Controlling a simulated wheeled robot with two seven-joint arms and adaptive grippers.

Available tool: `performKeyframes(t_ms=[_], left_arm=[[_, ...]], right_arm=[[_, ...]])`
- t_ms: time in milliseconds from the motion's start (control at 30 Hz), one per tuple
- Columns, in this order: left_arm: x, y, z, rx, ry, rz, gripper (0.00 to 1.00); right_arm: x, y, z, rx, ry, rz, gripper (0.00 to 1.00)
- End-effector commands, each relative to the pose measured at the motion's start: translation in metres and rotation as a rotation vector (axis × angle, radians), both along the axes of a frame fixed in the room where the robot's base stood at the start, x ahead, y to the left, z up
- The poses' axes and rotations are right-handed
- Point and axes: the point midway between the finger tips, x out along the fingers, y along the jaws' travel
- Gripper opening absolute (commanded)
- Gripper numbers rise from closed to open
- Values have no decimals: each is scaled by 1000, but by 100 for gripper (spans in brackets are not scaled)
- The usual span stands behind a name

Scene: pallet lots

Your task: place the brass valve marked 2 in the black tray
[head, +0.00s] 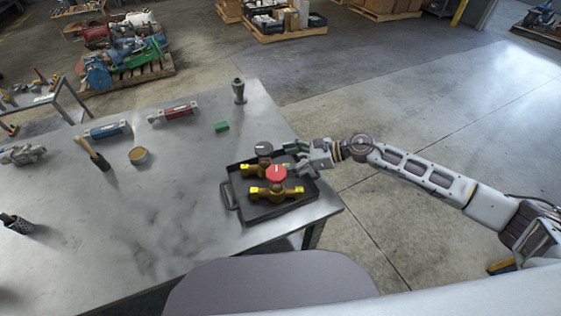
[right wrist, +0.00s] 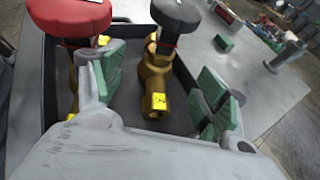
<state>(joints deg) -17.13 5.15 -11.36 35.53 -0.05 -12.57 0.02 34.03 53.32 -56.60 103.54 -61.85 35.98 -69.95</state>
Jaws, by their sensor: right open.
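The black tray (head: 272,213) lies near the right front corner of the metal table. Two brass valves sit in it. One has a red handwheel (head: 276,175) and is at the front; the other has a black handwheel (head: 263,149) and is at the back. My right gripper (head: 294,156) is open at the tray's back right, beside the black-wheeled valve. In the right wrist view, that valve (right wrist: 154,80) stands between the green-padded fingers, with gaps beside it. My left gripper is not in view.
On the table are a green block (head: 221,127), a grey post (head: 239,91), a red device (head: 173,112), a blue device (head: 108,130), a tape roll (head: 140,156) and a hammer (head: 93,153). The table's middle is clear. A grey chair-like shape (head: 270,285) covers the front edge.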

Motion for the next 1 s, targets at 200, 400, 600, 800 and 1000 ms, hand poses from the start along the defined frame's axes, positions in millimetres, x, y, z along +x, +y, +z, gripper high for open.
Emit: performKeyframes(t_ms=[200,400,600,800,1000], left_arm=[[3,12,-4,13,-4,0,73],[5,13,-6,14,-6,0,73],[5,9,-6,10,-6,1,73],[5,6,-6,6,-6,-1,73],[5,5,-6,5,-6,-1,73]], right_arm=[[-4,-19,7,-1,-1,-1,73],[-7,-28,11,-1,-1,0,73],[-7,-30,13,0,-1,1,73],[-7,-30,13,0,-1,1,73],[-7,-30,13,0,-1,1,73]])
